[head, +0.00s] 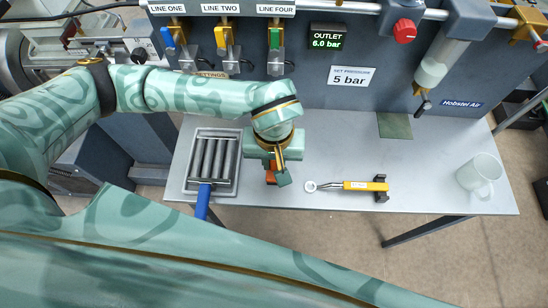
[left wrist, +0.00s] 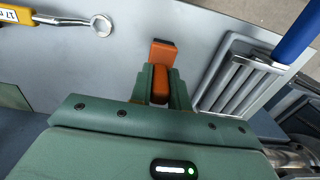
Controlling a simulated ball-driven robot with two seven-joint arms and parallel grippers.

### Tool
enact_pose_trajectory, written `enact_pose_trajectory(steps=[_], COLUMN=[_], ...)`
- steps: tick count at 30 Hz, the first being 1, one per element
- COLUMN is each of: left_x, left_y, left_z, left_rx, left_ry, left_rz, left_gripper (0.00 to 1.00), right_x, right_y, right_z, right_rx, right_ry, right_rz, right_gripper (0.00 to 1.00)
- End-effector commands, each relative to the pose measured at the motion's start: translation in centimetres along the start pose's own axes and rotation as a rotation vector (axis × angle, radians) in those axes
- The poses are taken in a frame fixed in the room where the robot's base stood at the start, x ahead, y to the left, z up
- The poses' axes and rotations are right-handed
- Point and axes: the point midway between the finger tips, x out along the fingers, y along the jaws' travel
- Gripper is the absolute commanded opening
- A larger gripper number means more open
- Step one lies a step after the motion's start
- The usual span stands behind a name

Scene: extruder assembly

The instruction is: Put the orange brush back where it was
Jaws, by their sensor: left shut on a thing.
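The orange brush shows in the left wrist view (left wrist: 162,53) as an orange block with a dark far edge, and its near part sits between the fingers. In the head view only a little of it (head: 271,178) shows beside the fingers. My left gripper (head: 277,172) is shut on the brush, over the front part of the table, just right of the grey tray. In the left wrist view its two fingers (left wrist: 161,88) flank the orange part. I cannot tell whether the brush touches the table. My right gripper is not in view.
A grey tray (head: 187,172) with several bars and a blue handle (head: 203,201) lies left. A yellow-handled ring tool (head: 358,186) lies right, its end at a black holder (head: 381,190). A white mug (head: 480,176) and green mat (head: 394,125) are farther right. The table (head: 330,145) is clear between.

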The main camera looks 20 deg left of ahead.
Motion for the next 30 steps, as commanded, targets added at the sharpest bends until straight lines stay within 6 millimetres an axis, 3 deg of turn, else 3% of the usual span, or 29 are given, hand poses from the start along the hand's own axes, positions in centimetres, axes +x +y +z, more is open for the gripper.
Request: enact_pose_trajectory(steps=[1,3,14,24,30], left_x=[0.1,0.0,-0.9,-8.5,-11.6], left_y=[0.0,0.0,0.0,0.0,0.0], left_z=[0.0,0.0,-0.1,-0.1,-0.1], left_rx=[0.000,0.000,-0.001,0.001,0.000], left_ry=[0.000,0.000,0.002,0.007,0.003], left_rz=[0.000,0.000,0.002,0.003,0.002], left_gripper=[0.26,0.40,0.40,0.40,0.40], right_x=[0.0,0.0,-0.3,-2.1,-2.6], right_y=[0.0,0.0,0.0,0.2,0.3], right_z=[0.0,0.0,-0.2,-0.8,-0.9], right_rx=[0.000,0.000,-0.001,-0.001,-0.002], right_ry=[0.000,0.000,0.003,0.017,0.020], right_rz=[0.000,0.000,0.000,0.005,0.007], right_gripper=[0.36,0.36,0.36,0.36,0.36])
